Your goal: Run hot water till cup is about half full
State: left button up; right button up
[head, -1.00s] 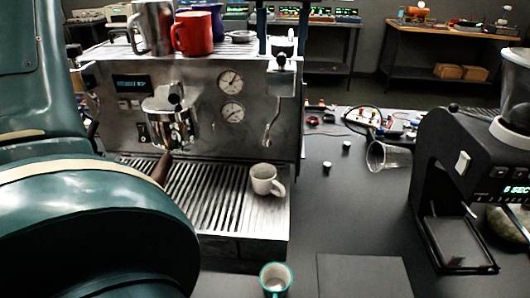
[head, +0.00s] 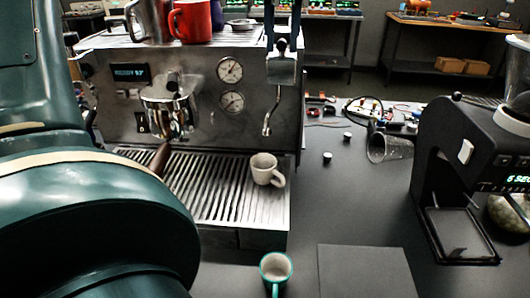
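The espresso machine (head: 195,75) stands left of centre with its front facing me. A white cup (head: 263,170) is upright on its drip tray (head: 215,205), handle to the right. The thin metal spout (head: 268,122) ends just above the cup. No stream of water shows, and I cannot make out a water level inside the cup. My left gripper (head: 283,40) is at the machine's upper right, its two dark fingers closed in on either side of the knob (head: 282,70) above the spout. My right gripper is not in view.
A teal-rimmed cup (head: 276,272) stands in front of the machine. A portafilter (head: 170,115) sits in the machine. A red mug (head: 190,20) is on top. A dark mat (head: 365,272) lies in front.

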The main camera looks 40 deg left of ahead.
pick_arm(q)
jog(key=w+n, duration=0.1)
jog(key=n, duration=0.2)
jog(key=w+d+n, duration=0.1)
jog(key=w+n, duration=0.1)
jog(key=n, duration=0.1)
jog(key=w+d+n, duration=0.1)
jog(key=w+n, duration=0.1)
jog(key=n, duration=0.2)
jog(key=shift+d, duration=0.2)
dwell(0.5)
jog(key=shift+s, duration=0.15)
dwell(4.4)
jog(key=s+m, duration=0.1)
jog(key=m, duration=0.2)
jog(key=s+a+m, duration=0.1)
jog(key=s+m, duration=0.1)
jog(key=m, duration=0.1)
jog(key=s+a+m, duration=0.1)
jog(key=s+m, duration=0.1)
jog(key=m, duration=0.2)
jog(key=shift+a, duration=0.2)
jog(key=shift+o, duration=0.4)
